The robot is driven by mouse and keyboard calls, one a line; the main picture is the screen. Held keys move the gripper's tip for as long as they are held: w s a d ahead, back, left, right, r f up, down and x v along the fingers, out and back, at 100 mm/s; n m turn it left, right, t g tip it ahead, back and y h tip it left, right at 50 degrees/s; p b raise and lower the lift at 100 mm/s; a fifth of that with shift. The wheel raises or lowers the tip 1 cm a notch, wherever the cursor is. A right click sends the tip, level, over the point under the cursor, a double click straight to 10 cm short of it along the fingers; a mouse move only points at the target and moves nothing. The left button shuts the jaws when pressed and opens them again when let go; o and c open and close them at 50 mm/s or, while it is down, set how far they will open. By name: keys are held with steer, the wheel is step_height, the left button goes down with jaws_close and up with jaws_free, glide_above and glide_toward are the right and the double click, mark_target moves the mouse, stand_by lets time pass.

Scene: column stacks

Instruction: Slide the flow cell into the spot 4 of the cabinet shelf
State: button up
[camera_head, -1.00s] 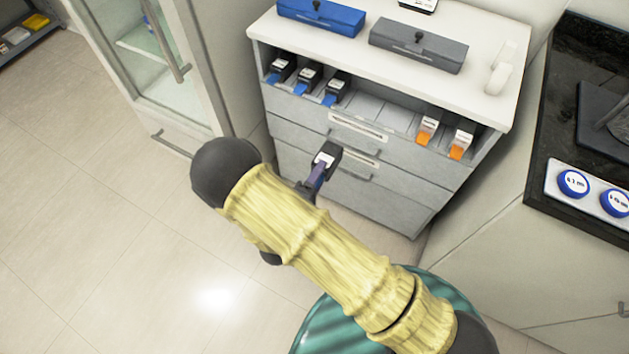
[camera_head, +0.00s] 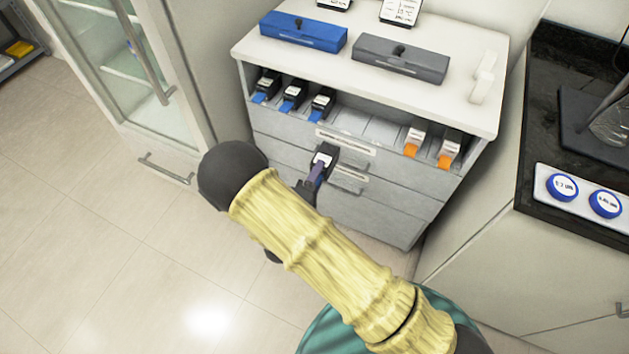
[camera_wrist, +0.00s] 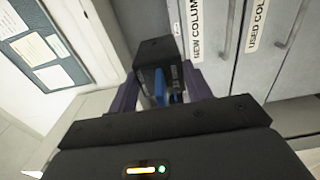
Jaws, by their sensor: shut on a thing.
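The flow cell (camera_head: 322,160) is a small black block with a white label, held out in front of the cabinet's drawers. My gripper (camera_head: 313,180) is shut on it. In the wrist view the flow cell (camera_wrist: 160,72) shows black with blue parts between the two purple fingers of my gripper (camera_wrist: 165,92). The cabinet shelf (camera_head: 356,122) is an open row above the drawers. Several black cells with blue tabs (camera_head: 293,92) fill its left spots. Two white cells with orange tabs (camera_head: 431,144) stand at its right. The spots between these groups look empty; no spot numbers are readable.
A blue box (camera_head: 303,32) and a grey box (camera_head: 400,60) stand on the cabinet top. A glass-door cabinet (camera_head: 125,60) is at the left. A dark counter (camera_head: 575,130) with blue-capped containers (camera_head: 563,187) is at the right. Drawer handles (camera_head: 345,142) stick out behind the held cell.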

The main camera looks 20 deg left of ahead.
steer(key=shift+w+d+b, duration=0.4)
steer(key=shift+w, duration=2.5)
steer(key=shift+w+d+b, duration=0.4)
steer(key=shift+w+d, duration=0.05)
steer(key=shift+w, duration=2.4)
steer(key=shift+w+d+b, duration=0.4)
steer(key=shift+w, duration=2.5)
steer(key=shift+f, duration=0.15)
steer(key=o, duration=1.2)
steer(key=shift+o, duration=0.2)
steer(key=shift+s, duration=0.1)
steer(key=s, duration=0.5)
steer(key=s+a, duration=0.1)
steer(key=s, duration=0.5)
steer(key=s+a, duration=0.1)
steer(key=s, duration=0.5)
steer(key=shift+s, duration=0.1)
